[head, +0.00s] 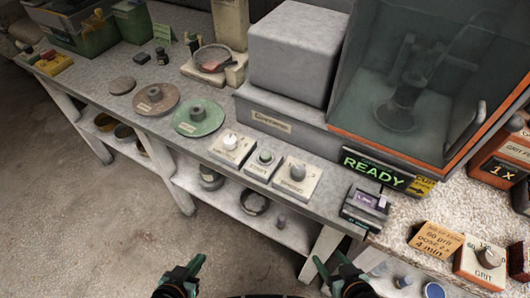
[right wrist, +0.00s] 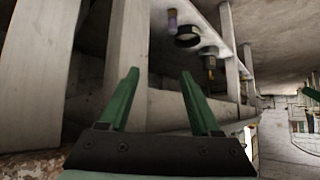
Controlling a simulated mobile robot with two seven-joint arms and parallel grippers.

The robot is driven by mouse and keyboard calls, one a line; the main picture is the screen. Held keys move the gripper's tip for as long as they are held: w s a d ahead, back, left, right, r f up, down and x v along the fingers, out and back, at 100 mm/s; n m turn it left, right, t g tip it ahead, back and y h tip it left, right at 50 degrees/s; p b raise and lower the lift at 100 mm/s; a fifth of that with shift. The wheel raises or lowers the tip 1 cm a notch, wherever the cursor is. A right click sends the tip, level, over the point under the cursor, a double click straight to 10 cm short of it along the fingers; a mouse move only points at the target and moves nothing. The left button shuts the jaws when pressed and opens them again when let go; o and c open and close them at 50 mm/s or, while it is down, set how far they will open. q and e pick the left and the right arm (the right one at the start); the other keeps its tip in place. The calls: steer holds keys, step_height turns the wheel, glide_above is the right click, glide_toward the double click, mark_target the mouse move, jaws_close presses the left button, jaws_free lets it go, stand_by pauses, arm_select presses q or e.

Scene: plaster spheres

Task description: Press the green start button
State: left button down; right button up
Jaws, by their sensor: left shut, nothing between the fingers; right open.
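The green start button (head: 264,156) sits on a small pale box (head: 259,168) on the bench. It is the middle one of three control boxes in the head view. My left gripper (head: 194,266) is shut and empty, low in the head view, in front of the bench and well apart from the button. My right gripper (head: 322,266) is also low in the head view, apart from the button. The right wrist view shows its two green fingers spread (right wrist: 160,80) with nothing between them. The button does not show in the right wrist view.
A box with a white knob (head: 231,142) stands left of the button, and one with a grey knob (head: 297,172) right. Behind are a grey machine (head: 291,60), a glass-fronted cabinet (head: 400,90) and a READY display (head: 374,170). A green disc (head: 198,118) lies further left.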

jaws_close()
stand_by(1.4)
